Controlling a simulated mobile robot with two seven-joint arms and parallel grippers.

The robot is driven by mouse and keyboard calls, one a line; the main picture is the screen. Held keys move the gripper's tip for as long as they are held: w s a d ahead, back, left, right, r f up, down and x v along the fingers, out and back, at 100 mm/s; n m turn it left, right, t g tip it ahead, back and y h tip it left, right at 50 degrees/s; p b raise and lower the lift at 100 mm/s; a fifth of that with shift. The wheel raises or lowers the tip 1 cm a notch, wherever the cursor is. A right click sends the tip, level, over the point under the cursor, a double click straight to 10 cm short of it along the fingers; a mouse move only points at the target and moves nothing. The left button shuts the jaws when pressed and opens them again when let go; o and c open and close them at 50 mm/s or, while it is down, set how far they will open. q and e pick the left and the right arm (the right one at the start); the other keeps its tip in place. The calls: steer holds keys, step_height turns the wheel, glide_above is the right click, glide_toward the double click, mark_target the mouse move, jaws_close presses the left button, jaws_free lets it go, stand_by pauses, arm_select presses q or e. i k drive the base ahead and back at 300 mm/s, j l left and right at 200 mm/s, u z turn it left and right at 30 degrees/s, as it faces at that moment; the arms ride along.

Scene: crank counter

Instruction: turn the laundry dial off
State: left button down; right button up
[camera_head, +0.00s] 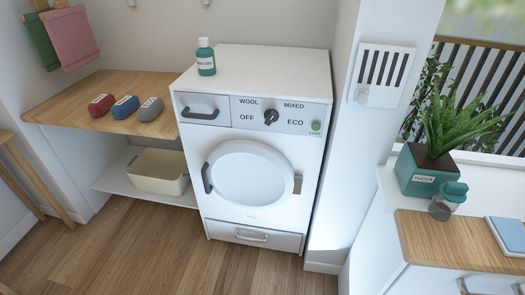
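The laundry dial (270,117) is a dark knob on the front panel of a white washing machine (222,223). The labels WOOL, MIXED, OFF and ECO stand around it, with OFF at its lower left. The dial is too small to tell surely which label it points at. A green START button (316,126) sits at the panel's right end. Neither of my grippers is in view, and nothing touches the dial.
A green bottle (206,62) stands on the machine. Left is a wooden counter (72,100) with red, blue and grey objects and a cream bin (157,180) below. Right are a potted plant (424,172) and a wooden-topped cabinet (440,240). The floor in front is clear.

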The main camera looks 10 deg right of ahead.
mark_target(271, 116)
steer(key=i+j, duration=0.45)
steer(key=z, duration=1.7)
steer(key=k, duration=0.05)
